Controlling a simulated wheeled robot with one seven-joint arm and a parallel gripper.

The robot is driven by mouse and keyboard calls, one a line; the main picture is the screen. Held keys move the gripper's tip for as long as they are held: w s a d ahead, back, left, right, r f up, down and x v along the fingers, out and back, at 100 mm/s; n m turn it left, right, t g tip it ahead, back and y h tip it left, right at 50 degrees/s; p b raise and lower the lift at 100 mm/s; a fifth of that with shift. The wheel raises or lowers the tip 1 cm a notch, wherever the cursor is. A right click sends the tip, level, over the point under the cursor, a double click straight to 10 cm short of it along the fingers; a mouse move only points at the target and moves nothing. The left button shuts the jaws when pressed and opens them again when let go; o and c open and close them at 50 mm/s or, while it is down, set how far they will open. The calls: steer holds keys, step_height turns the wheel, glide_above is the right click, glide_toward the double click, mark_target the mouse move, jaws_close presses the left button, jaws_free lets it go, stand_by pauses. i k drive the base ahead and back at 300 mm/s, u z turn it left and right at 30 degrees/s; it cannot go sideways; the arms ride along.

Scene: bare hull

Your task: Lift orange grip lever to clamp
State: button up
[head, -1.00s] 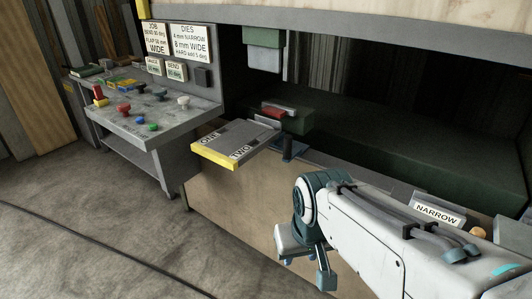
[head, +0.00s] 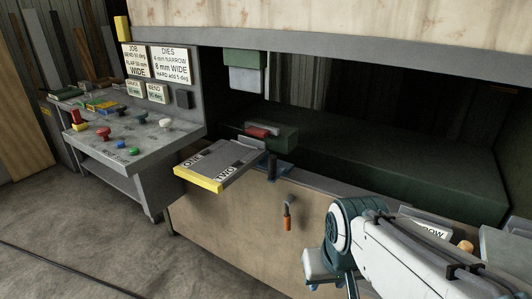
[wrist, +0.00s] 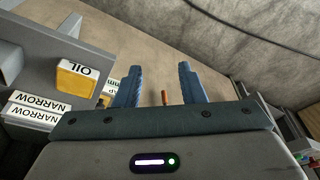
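The orange grip lever (head: 287,218) hangs down on the tan front panel of the machine, below the bed edge, with a grey metal upper end. In the wrist view its orange grip (wrist: 165,97) shows small between my two blue fingers, beyond them. My gripper (wrist: 159,70) is open, with clear space between the fingers and nothing held.
A grey plate marked ONE and TWO with a yellow edge (head: 198,180) juts out left of the lever. A control desk (head: 135,140) with coloured knobs stands further left. A NARROW-labelled piece (head: 428,228) lies on the bed at right. The wrist view shows a yellow OIL block (wrist: 77,77). Floor at left is clear.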

mark_target(287, 217)
steer(key=u, duration=0.05)
steer(key=i, duration=0.5)
steer(key=z, duration=0.15)
steer(key=k, duration=0.5)
steer(key=u, duration=1.15)
steer(key=i, duration=1)
steer(key=z, duration=1.7)
